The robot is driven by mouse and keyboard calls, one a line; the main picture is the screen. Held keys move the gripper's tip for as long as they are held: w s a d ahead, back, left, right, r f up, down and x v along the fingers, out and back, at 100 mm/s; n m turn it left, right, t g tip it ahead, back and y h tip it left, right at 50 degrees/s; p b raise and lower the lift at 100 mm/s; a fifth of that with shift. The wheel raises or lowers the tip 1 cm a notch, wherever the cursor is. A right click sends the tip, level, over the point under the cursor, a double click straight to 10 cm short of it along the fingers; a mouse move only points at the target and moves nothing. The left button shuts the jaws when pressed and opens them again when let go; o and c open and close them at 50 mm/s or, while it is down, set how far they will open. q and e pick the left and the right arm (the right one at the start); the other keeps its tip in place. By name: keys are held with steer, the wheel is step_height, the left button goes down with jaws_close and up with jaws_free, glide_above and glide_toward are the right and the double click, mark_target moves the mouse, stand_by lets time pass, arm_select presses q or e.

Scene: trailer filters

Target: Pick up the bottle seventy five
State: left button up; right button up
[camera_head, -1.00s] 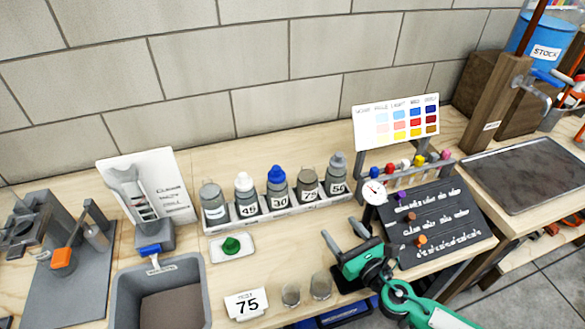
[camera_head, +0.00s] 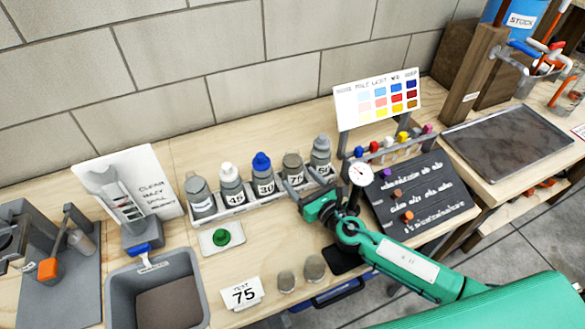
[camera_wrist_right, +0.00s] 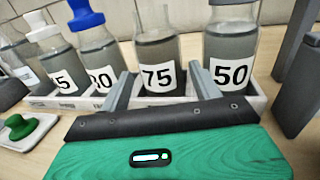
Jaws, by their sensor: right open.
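The bottle labelled 75 (camera_head: 293,169) stands upright in the white rack (camera_head: 242,208), between the blue-capped bottle 30 (camera_head: 263,172) and the grey-topped bottle 50 (camera_head: 321,155). In the right wrist view bottle 75 (camera_wrist_right: 158,62) is straight ahead, its label facing me and its top cut off by the frame. My right gripper (camera_head: 298,189) is open in front of it. In the wrist view its two fingers (camera_wrist_right: 163,88) stand apart at either side of the bottle's lower part, with nothing held. My left gripper is not in view.
White-capped bottle 45 (camera_head: 231,182) and another grey bottle (camera_head: 199,196) fill the rack's left end. A black notes board (camera_head: 413,200) stands right.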

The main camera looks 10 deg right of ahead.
mark_target(299, 178)
steer(key=shift+w+a, duration=0.1)
steer(key=shift+w, duration=0.2)
steer(key=x, duration=0.3)
steer(key=shift+w+a+p, duration=0.15)
steer(key=shift+w+p, duration=0.1)
steer(key=shift+p, duration=0.1)
steer(key=shift+w+a+f, duration=0.15)
steer(key=shift+w+a, duration=0.1)
steer(key=shift+w, duration=0.3)
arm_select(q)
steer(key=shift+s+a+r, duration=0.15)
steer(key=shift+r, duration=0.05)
arm_select(e)
steer(key=shift+c, duration=1)
steer(key=c, duration=0.7)
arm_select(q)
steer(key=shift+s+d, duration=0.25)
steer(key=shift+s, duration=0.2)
arm_select(e)
steer(key=shift+c, duration=0.7)
steer(key=shift+r, duration=0.2)
